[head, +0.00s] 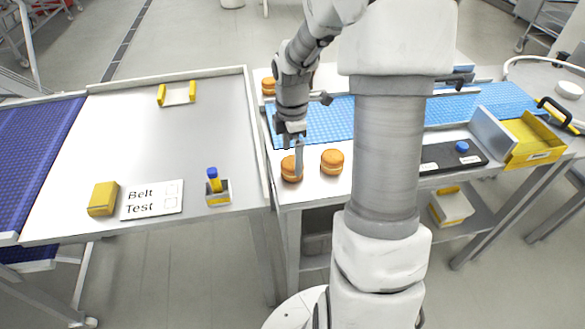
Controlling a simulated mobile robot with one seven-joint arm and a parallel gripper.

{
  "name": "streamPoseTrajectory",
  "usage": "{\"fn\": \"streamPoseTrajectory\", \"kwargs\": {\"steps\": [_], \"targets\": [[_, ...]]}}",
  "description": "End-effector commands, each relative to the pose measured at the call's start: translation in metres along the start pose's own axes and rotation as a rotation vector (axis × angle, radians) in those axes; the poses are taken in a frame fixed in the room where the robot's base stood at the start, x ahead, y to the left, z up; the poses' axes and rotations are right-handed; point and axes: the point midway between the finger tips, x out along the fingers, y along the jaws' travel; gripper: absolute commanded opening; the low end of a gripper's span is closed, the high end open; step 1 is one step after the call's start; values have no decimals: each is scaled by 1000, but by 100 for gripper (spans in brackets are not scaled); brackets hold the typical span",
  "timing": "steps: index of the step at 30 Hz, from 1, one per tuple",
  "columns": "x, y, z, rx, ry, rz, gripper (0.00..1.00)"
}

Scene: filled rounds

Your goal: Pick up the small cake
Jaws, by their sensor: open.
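Several small round cakes, orange-brown with a pale filling line, are on the right-hand table. One cake (289,170) sits near the table's front left corner. A second cake (332,165) sits just right of it, apart from it. A third cake (268,83) is at the far left edge beyond the blue belt. My gripper (297,173) points down at the front left cake, with a finger overlapping its right side in the picture. It is open. I cannot tell whether it touches the cake, and the other finger is hard to make out.
A blue belt (340,118) runs behind the front cakes. My own arm hides the table's middle. A black button box (452,157) and yellow tray (533,140) are at right. The left table holds a yellow block (103,198), a Belt Test card (152,200) and a blue-topped holder (218,194).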

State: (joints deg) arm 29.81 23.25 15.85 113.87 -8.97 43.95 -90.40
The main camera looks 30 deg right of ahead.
Motion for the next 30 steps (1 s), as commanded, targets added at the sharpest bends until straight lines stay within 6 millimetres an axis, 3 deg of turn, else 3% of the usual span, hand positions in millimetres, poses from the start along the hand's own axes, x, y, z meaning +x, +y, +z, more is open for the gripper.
{"fn": "streamPoseTrajectory", "kwargs": {"steps": [3, 7, 16, 24, 30], "targets": [[22, 2, 1, 2, 2, -6, 100], [37, 2, 1, 1, 2, -4, 100], [41, 2, 1, 1, 1, 0, 100], [41, 2, 1, 1, 1, 0, 53], [41, 3, 1, 1, 1, 0, 52]]}}
